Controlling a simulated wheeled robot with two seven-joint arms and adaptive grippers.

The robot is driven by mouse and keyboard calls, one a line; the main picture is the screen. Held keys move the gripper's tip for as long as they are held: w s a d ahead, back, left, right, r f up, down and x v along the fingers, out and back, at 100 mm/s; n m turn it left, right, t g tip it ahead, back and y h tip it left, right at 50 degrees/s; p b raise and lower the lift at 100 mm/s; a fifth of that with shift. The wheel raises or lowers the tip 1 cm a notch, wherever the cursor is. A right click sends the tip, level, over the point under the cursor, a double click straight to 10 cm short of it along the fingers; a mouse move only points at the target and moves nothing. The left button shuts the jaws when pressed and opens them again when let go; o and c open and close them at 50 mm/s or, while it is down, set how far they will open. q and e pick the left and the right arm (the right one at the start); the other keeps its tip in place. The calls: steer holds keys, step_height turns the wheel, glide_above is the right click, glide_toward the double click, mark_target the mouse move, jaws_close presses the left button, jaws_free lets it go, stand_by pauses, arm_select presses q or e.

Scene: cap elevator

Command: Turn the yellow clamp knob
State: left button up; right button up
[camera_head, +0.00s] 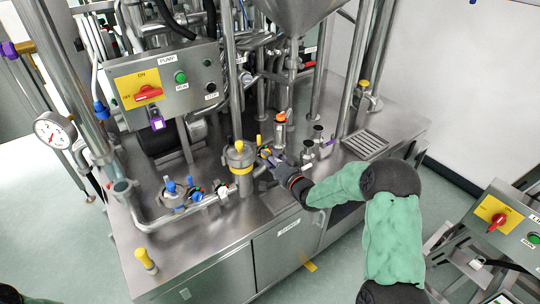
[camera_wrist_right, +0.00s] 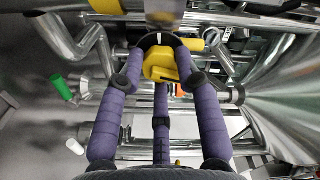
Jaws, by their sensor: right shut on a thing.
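The yellow clamp knob (camera_wrist_right: 160,64) sits between the purple fingers of my right gripper (camera_wrist_right: 158,58) in the right wrist view. The fingers are closed on it, and a dark ring with a white mark crosses in front of it. In the head view my right gripper (camera_head: 266,156) reaches in from the right. It is at the right side of a steel canister (camera_head: 241,180) with a yellow band, on the steel skid. The knob is mostly hidden there by the fingers. My left gripper is not in view.
A panel (camera_head: 165,82) with a red switch stands behind left. An orange-topped fitting (camera_head: 280,130) and short steel stubs are close right of my gripper. Blue-handled valves (camera_head: 173,190) are at left. The skid's front deck (camera_head: 205,232) is mostly clear.

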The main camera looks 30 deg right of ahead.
steer(key=shift+a+f+m, duration=0.2)
steer(key=shift+f+m, duration=0.2)
steer(key=shift+m, duration=0.2)
steer(key=shift+p, duration=0.3)
steer(key=o, duration=0.9)
steer(key=shift+o, duration=1.2)
steer(key=shift+r, duration=0.2)
steer(key=shift+d, duration=0.1)
steer(key=s, duration=1.2)
steer(key=shift+d, duration=0.4)
